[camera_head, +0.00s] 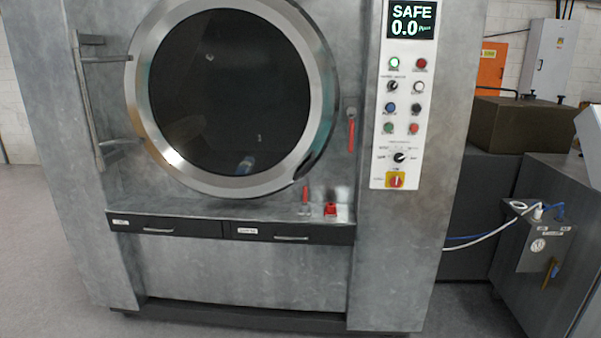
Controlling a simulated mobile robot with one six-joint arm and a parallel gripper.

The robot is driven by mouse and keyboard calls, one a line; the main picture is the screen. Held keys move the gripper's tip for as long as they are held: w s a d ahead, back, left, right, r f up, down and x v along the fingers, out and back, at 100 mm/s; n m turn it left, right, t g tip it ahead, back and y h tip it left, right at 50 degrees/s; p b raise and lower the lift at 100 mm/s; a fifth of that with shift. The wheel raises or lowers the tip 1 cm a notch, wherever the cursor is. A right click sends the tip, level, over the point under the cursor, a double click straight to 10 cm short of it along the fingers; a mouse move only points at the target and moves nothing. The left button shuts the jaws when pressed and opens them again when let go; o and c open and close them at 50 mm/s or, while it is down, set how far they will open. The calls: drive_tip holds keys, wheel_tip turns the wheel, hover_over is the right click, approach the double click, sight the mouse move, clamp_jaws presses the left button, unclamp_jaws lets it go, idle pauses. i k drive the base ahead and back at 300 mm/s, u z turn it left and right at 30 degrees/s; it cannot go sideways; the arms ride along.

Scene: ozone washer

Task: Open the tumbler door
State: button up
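The tumbler door (230,95) is a round dark glass window in a wide metal ring (318,62) on the front of the grey machine. It looks closed against the machine. A long upright metal bar or hinge bracket (88,100) stands at its left. A red handle (351,133) is fixed right of the door, and a smaller red lever (305,200) sits below its lower right rim. A small red part (330,209) is beside that lever. The display (411,20) reads SAFE and 0.0. My gripper is not in view.
A control panel (404,125) with buttons and knobs is right of the door. Two drawers (166,229) lie below it. A grey box with hoses (537,243) and other equipment stand at the right. The grey floor (35,270) at the left is clear.

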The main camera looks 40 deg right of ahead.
sight(160, 20)
drive_tip(key=z, duration=0.05)
drive_tip(key=i, duration=1)
drive_tip(key=u, duration=0.05)
